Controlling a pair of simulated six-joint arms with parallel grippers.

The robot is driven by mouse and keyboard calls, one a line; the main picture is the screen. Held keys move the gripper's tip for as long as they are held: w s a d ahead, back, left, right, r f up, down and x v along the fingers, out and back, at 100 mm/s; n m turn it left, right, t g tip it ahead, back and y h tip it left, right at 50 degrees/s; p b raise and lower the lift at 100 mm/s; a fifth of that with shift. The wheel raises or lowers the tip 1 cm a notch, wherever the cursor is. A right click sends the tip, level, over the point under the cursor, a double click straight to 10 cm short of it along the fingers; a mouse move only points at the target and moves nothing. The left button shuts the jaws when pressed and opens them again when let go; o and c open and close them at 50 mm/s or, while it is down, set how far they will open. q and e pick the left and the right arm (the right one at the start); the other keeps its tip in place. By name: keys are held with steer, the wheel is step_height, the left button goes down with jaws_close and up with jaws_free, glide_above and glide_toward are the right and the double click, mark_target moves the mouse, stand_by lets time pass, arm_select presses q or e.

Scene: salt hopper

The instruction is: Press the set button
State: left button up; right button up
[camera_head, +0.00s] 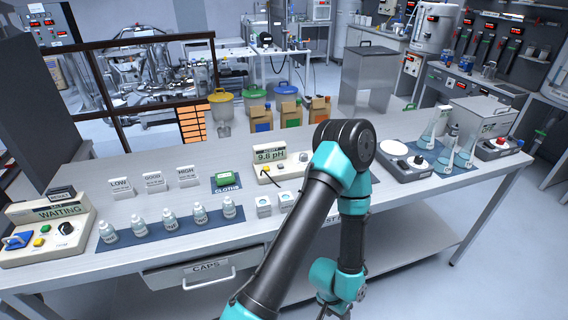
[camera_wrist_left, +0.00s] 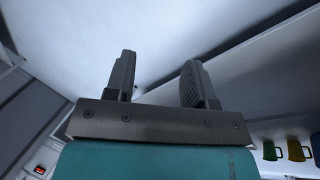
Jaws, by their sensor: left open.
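A control box (camera_head: 62,250) stands at the left end of the bench, with a display reading WAITING (camera_head: 60,210). On its front are a blue switch (camera_head: 18,241), a green button (camera_head: 45,229), a yellow button (camera_head: 38,242) and a black knob (camera_head: 66,228). I cannot read which one is the set button. My left gripper (camera_wrist_left: 158,82) is open and empty in the left wrist view, with both fingers apart. In the head view one teal and black arm reaches up over the bench front and bends down; its fingers are not clear. No second gripper shows.
Bottles on a blue mat (camera_head: 150,236) stand right of the box, with LOW, GOOD and HIGH cards (camera_head: 153,181) behind. A CAPS drawer (camera_head: 200,272) is below.

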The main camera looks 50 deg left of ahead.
arm_select(q)
jaws_close()
stand_by(1.4)
